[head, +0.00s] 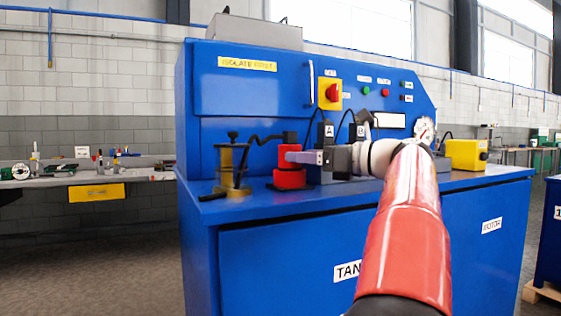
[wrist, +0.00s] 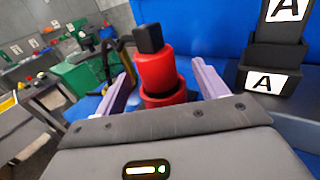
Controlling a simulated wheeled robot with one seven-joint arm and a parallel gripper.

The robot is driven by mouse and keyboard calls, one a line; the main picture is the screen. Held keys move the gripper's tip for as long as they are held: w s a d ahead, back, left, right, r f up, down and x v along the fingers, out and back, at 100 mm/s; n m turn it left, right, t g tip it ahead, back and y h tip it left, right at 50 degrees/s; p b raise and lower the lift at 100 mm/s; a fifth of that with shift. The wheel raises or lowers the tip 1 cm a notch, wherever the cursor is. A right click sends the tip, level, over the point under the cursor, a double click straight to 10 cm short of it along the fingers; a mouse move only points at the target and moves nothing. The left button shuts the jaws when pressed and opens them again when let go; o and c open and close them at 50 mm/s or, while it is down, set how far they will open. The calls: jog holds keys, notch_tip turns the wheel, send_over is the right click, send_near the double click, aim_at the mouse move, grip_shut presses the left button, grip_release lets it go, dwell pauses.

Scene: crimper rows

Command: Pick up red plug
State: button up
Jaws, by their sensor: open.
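The red plug (wrist: 155,72) has a black top and stands between the two fingers of my gripper (wrist: 165,85) in the wrist view. It sits upright in or on a lower red piece (wrist: 165,98); the joint between them is partly hidden by my gripper body. In the head view the red plug (head: 291,155) stands on the blue bench top, with a black cable at its top. My gripper (head: 300,157) reaches it from the right, level with its upper part. The fingers are open, one on each side, with a visible gap on the right side in the wrist view.
A brass-coloured cylinder (head: 232,166) stands just left of the plug. Black blocks marked A (wrist: 263,80) stand to the right in the wrist view. A red knob on a yellow plate (head: 331,93) is on the blue panel behind. A yellow box (head: 466,154) stands at the right.

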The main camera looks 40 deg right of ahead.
aim_at(283, 154)
jog(key=x, duration=0.6)
jog(key=shift+a, duration=0.2)
jog(key=shift+s, duration=0.1)
jog(key=c, duration=1.3)
jog(key=shift+o, duration=0.2)
notch_tip(283, 154, up, 9)
jog(key=shift+r+p, duration=0.1)
jog(key=shift+p, duration=0.55)
jog(key=shift+r, duration=0.3)
